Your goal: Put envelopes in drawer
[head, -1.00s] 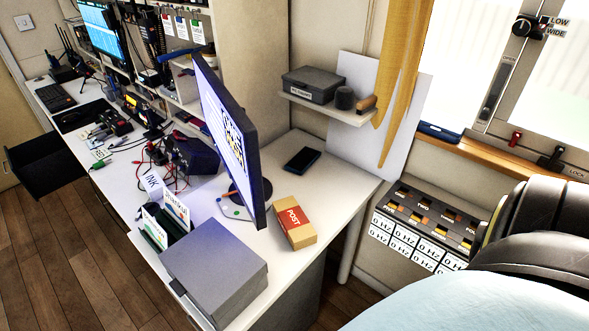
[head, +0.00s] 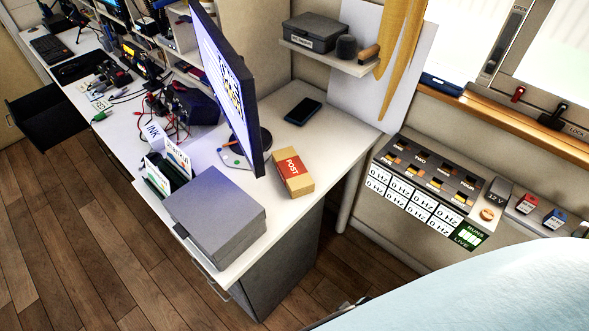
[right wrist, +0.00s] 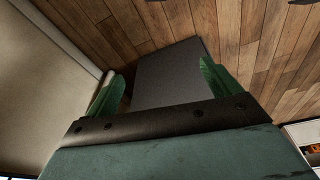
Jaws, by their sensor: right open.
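I cannot make out any envelope for certain. Upright white cards or papers (head: 178,158), some lettered, stand in a dark holder on the desk, behind a closed grey box (head: 214,208). A black drawer (head: 52,118) stands open at the far left. A grey cabinet (head: 275,262) with a handle at its front edge is under the near end of the desk. My right gripper (right wrist: 160,85) is open, its two green fingers wide apart with nothing held. A dark grey panel (right wrist: 172,75) shows beyond the fingers. My left gripper is in no view.
The white desk (head: 262,225) holds a monitor (head: 222,85), a brown POST parcel (head: 293,172), a black phone (head: 303,111) and cabled equipment. A small shelf (head: 315,50) and a labelled switch panel (head: 425,185) are on the wall. The wooden floor (head: 70,240) at left is clear.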

